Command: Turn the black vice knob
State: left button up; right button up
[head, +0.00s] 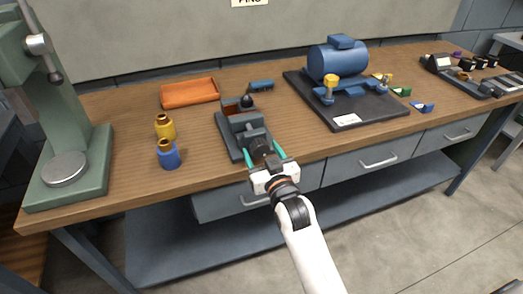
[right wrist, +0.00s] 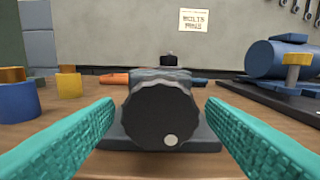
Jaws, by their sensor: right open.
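The black vice knob (right wrist: 158,112) is a ridged round knob with a pale dot low on its face, to the right of centre. It faces my right wrist camera. In the head view the knob (head: 259,147) sits at the front end of the grey vice (head: 225,122) on the bench. My right gripper (head: 262,158) is open, with one teal finger on each side of the knob. In the right wrist view the fingers (right wrist: 160,125) show gaps to the knob on both sides. My left gripper is not in view.
The wooden bench (head: 205,160) holds a blue pot (head: 168,155) and a yellow one (head: 165,128) left of the vice. An orange tray (head: 190,92) lies behind. A blue motor casing (head: 338,62) stands on a dark mat at right. A green press (head: 90,150) stands far left.

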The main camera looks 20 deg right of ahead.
jog(key=shift+w, duration=0.4)
jog(key=shift+c, duration=0.6)
jog(key=c, duration=0.9)
jog(key=shift+r+m+p, duration=0.25)
jog(key=shift+m+p, duration=0.45)
jog(key=shift+p, duration=0.15)
jog(key=shift+m+p, duration=0.4)
jog(key=shift+f, duration=0.15)
jog(key=o, duration=1)
jog(key=shift+s+f, duration=0.1)
